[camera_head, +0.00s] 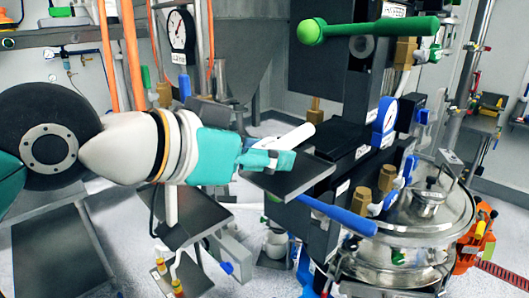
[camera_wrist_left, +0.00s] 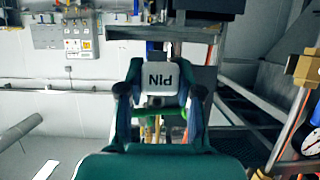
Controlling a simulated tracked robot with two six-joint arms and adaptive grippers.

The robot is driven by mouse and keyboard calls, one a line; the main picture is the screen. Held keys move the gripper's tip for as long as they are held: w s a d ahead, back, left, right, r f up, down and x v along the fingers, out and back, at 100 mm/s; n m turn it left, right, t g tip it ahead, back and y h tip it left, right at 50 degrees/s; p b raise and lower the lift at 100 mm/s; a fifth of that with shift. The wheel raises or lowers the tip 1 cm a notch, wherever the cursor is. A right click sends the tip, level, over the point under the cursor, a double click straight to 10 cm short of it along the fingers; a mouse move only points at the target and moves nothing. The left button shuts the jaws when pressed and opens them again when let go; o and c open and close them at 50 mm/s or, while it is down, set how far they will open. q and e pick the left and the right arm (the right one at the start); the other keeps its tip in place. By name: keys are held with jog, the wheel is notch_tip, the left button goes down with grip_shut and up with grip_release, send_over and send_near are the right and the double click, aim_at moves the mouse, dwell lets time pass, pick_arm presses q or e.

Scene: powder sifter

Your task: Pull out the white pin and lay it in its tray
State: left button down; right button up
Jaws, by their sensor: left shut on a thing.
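The white pin (camera_head: 297,136) shows in the head view as a short white bar, slanting up to the right from my left gripper (camera_head: 275,160). In the left wrist view, the pin's white end (camera_wrist_left: 158,74) with upside-down "PIN" lettering sits between the two fingers of my left gripper (camera_wrist_left: 160,92), which is shut on it. A flat dark tray (camera_head: 305,180) is just below and beside the fingers in the head view. I cannot tell whether the pin's far end is still in a hole. My right gripper is not in view.
A steel lidded vessel (camera_head: 405,240) stands at lower right. Another dark plate (camera_head: 193,222) is below my left arm.

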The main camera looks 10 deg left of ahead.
pick_arm(q)
jog(key=shift+f, duration=0.15)
jog(key=shift+f+b, duration=0.85)
jog(key=shift+b, duration=0.05)
jog(key=shift+f, duration=0.2)
jog(key=c, duration=0.7)
grip_release()
jog(key=v, duration=1.2)
jog(key=shift+a+f, duration=0.15)
